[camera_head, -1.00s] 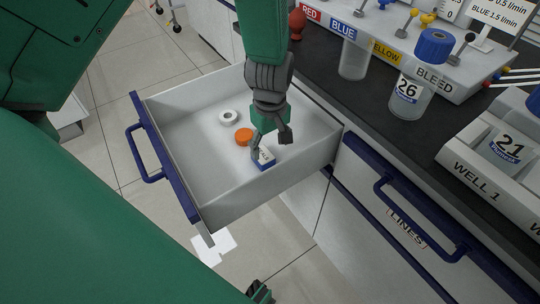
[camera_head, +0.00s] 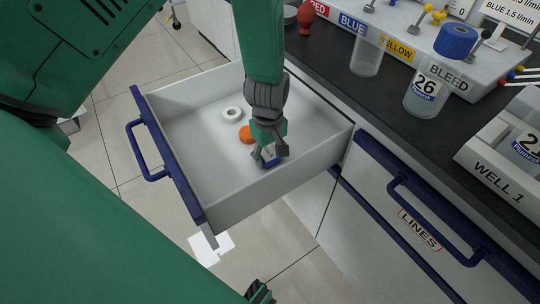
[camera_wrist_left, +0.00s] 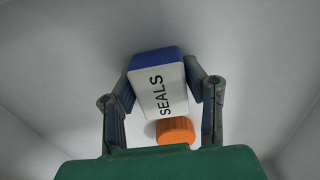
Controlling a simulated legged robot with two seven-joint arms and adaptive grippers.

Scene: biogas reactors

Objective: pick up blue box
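The blue box (camera_head: 270,160) has a white top marked SEALS and lies in the open drawer (camera_head: 185,117). It also shows in the left wrist view (camera_wrist_left: 158,88), slightly tilted. My left gripper (camera_head: 269,155) reaches down into the drawer over the box. In the left wrist view its two fingers (camera_wrist_left: 160,88) lie along opposite sides of the box and appear to touch it. The box still looks to be at the drawer floor. In the head view the fingers hide part of it.
An orange cap (camera_head: 246,134) lies close beside the box, and a white ring (camera_head: 232,114) is farther back. The drawer walls surround the gripper. A dark counter (camera_head: 395,120) with a bottle marked 26 (camera_head: 424,94) stands to the right.

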